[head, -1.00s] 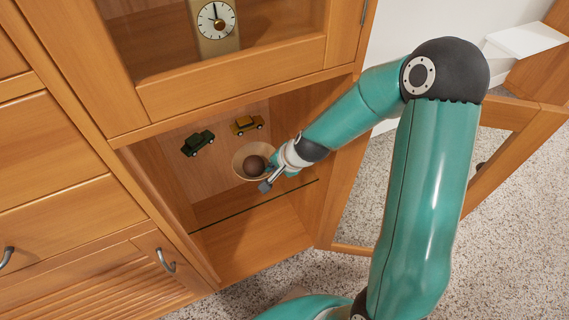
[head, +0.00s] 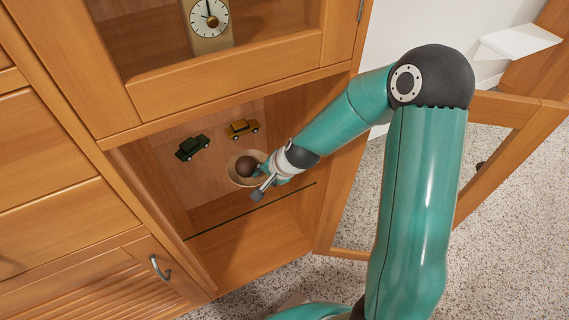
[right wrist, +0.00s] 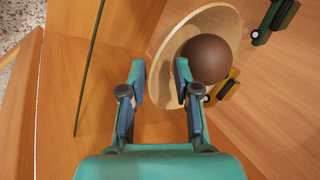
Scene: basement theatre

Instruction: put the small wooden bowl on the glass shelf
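The small wooden bowl (head: 235,179) is pale, with a dark brown ball inside it. It is in the open lower compartment of the cabinet, at the glass shelf (head: 250,212), whose green front edge shows. Whether its base rests on the glass cannot be told. My right gripper (head: 263,185) is at the bowl's near rim. In the right wrist view my right gripper (right wrist: 160,77) has its fingers apart, one on each side of the rim of the bowl (right wrist: 165,60), with gaps visible. My left gripper is out of view.
A dark green toy car (head: 192,148) and a yellow toy car (head: 242,129) are behind the bowl. The open glazed door (head: 500,160) stands to the right. A clock (head: 209,20) is in the compartment above. The front right of the shelf is clear.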

